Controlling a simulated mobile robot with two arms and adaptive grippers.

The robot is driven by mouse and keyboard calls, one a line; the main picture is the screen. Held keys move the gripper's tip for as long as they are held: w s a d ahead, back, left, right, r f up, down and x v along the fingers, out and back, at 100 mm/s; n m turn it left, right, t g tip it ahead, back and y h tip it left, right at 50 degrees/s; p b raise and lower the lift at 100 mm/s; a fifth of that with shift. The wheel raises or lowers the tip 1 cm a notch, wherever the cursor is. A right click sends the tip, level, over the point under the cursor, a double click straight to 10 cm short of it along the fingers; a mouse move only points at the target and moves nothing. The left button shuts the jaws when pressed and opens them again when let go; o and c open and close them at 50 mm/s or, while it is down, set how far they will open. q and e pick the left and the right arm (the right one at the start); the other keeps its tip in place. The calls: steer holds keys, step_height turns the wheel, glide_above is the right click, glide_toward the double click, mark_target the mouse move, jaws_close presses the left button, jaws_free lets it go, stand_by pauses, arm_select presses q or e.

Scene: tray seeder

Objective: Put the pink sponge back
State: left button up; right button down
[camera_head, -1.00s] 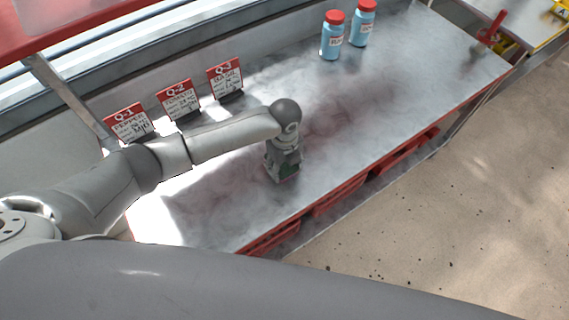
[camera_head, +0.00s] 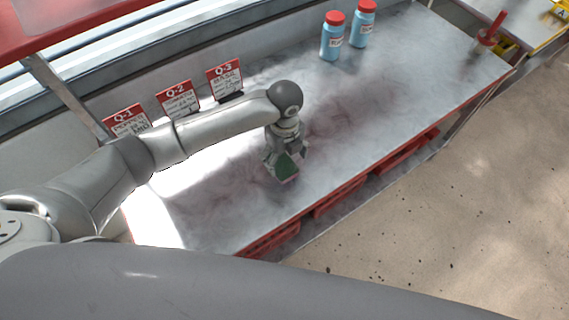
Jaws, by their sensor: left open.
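My left gripper (camera_head: 285,160) points down over the middle of the metal bench (camera_head: 225,215). Its fingers are open. A small green-topped block (camera_head: 287,168) shows at the fingertips, low at the bench surface. It may be the sponge's green face, but I see no pink on it, and I cannot tell whether the fingers touch it. No pink sponge is plainly visible elsewhere. My right gripper is not in view.
Three red-topped sign cards, including Q-3 (camera_head: 225,80), stand along the bench's back. Two blue bottles with red caps (camera_head: 332,37) stand at the far back. A red-handled tool (camera_head: 489,32) is at the right end. Red crates (camera_head: 340,197) sit under the front edge. The bench's right half is mostly clear.

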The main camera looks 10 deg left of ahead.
mark_target(284, 167)
arm_select(q)
step_height(284, 167, up, 7)
steer(key=shift+f, duration=0.15)
steer(key=shift+s+a, duration=0.1)
stand_by(0.6)
